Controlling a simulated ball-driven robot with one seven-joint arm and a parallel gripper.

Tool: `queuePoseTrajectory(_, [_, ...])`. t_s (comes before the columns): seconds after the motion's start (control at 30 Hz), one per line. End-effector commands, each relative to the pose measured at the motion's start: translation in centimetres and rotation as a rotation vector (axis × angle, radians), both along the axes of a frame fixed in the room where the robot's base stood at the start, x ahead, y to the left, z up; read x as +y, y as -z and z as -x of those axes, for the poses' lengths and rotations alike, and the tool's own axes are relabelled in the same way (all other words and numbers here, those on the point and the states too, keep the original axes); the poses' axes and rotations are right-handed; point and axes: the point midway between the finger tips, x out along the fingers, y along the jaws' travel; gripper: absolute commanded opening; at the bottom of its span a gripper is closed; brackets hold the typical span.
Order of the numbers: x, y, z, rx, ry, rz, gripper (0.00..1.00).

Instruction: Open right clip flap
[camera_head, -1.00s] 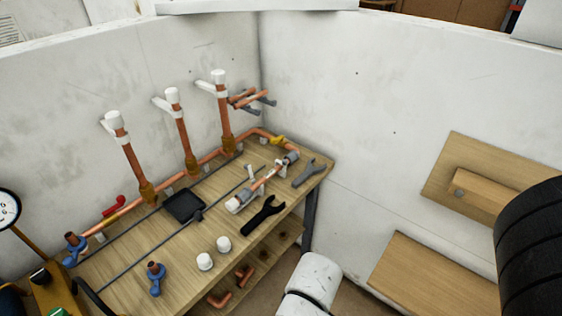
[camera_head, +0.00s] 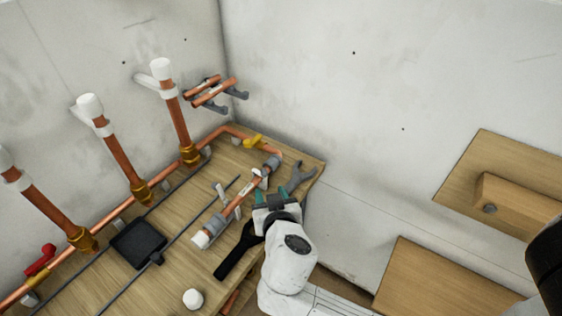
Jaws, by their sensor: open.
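A short copper pipe (camera_head: 239,204) with grey fittings lies along the bench top, held in two white clips. The left clip's flap (camera_head: 220,191) stands up beside the pipe. The right clip (camera_head: 257,174) is a small white piece across the pipe near its far fitting; whether its flap is open or shut is too small to tell. My gripper (camera_head: 269,191) is open, its teal fingertips just below and right of the right clip. It appears empty; contact with the clip cannot be told.
A black wrench (camera_head: 236,254) and a grey wrench (camera_head: 297,176) lie close to my arm on the wooden bench (camera_head: 183,226). A black tray (camera_head: 138,243) and a white cap (camera_head: 193,299) lie further left. Upright copper pipes line the wall behind. The right wall is close.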

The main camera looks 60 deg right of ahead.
Motion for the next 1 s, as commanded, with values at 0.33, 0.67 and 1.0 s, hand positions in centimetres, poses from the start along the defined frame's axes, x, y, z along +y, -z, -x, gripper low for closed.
queuePoseTrajectory(0.33, [-2.5, 1.2, -3.0, -0.013, 0.002, 0.001, 0.46])
queuePoseTrajectory(0.67, [-5.9, 3.3, -6.6, -0.011, 0.002, 0.001, 0.46])
queuePoseTrajectory(1.0, [-6.7, 4.0, -7.4, -0.011, 0.000, 0.001, 0.46])
